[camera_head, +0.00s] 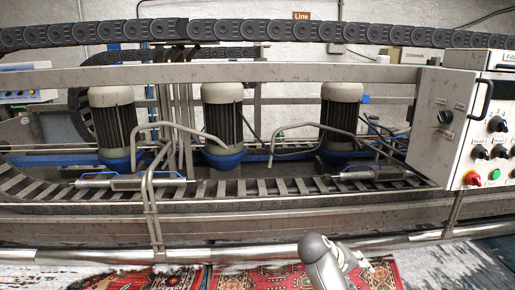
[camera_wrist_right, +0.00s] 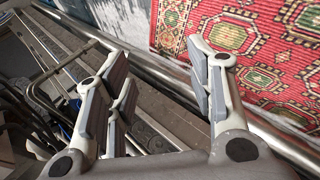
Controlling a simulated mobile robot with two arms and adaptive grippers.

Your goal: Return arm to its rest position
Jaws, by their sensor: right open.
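My right arm (camera_head: 322,262) comes up from the bottom of the head view, in front of the machine's front rail and over the rugs. Its gripper shows only small and partly hidden behind the arm there. In the right wrist view, my right gripper (camera_wrist_right: 162,85) is open, with grey pads wide apart and nothing between them. Below it are the metal rail and a red patterned rug (camera_wrist_right: 245,45). My left arm and gripper are not in view.
The rug scrubber's long frame (camera_head: 230,74) crosses the head view, with several grey motors (camera_head: 222,118) behind bent pipes. A control box (camera_head: 470,130) with knobs and buttons stands at right. A metal front rail (camera_head: 225,255) runs above red rugs (camera_head: 240,277).

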